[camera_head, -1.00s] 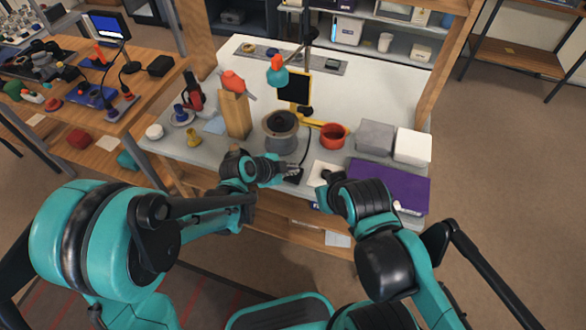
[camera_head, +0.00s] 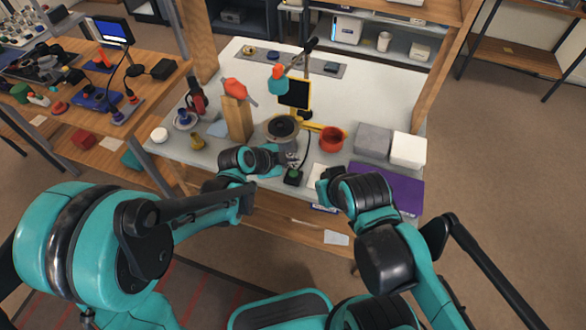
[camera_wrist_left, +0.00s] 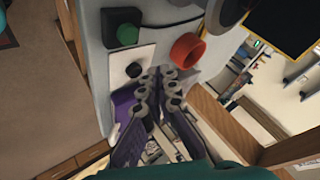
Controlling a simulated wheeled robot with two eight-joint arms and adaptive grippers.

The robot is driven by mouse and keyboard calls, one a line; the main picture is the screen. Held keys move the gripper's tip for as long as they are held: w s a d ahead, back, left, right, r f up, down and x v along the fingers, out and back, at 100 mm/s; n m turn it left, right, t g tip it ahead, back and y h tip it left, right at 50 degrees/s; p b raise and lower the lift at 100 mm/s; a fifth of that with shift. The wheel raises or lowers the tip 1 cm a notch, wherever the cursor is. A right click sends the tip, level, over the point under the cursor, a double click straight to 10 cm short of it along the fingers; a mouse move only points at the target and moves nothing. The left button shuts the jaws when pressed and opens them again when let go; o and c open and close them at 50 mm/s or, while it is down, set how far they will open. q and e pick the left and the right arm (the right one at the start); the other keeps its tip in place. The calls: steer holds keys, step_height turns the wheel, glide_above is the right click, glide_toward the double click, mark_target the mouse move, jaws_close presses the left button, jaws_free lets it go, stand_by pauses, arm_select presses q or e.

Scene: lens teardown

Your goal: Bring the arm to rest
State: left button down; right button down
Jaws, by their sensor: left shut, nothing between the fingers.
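My left gripper (camera_head: 291,160) is over the front part of the grey-white workbench (camera_head: 395,95), beside the dark grey pot (camera_head: 283,126). In the left wrist view its fingers (camera_wrist_left: 160,95) are shut with nothing between them. My left arm comes in from the left and bends at the bench's front edge. My right arm (camera_head: 365,195) reaches toward the bench from the lower right. Its gripper tips are hidden behind the arm's own links, near the purple mat (camera_head: 395,188).
A black box with a green button (camera_head: 293,176) lies just below my left gripper. A red ring (camera_head: 332,137), a grey box (camera_head: 373,140) and a white box (camera_head: 408,149) stand to the right. A wooden block (camera_head: 238,120) with a red-orange tool stands left.

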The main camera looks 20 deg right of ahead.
stand_by(0.4)
arm_select(q)
steer(key=s+a+r+n+t+y, duration=0.1)
steer(key=s+a+r+n, duration=0.1)
steer(key=a+r+n, duration=0.3)
steer(key=s+a+r+n+y, duration=0.1)
steer(key=s+a+n+y, duration=0.1)
steer(key=a, duration=0.5)
steer(key=s+a+r+n+t+y, duration=0.1)
steer(key=a+r+n, duration=0.1)
steer(key=a+n, duration=0.35)
steer(key=s+a+r+n+y, duration=0.1)
steer(key=s+a+n+y, duration=0.2)
steer(key=s+a+n, duration=0.5)
steer(key=s+a, duration=0.2)
steer(key=a, duration=0.4)
steer(key=shift+s+a+y, duration=0.3)
steer(key=shift+y, duration=0.1)
steer(key=shift+d+r, duration=0.1)
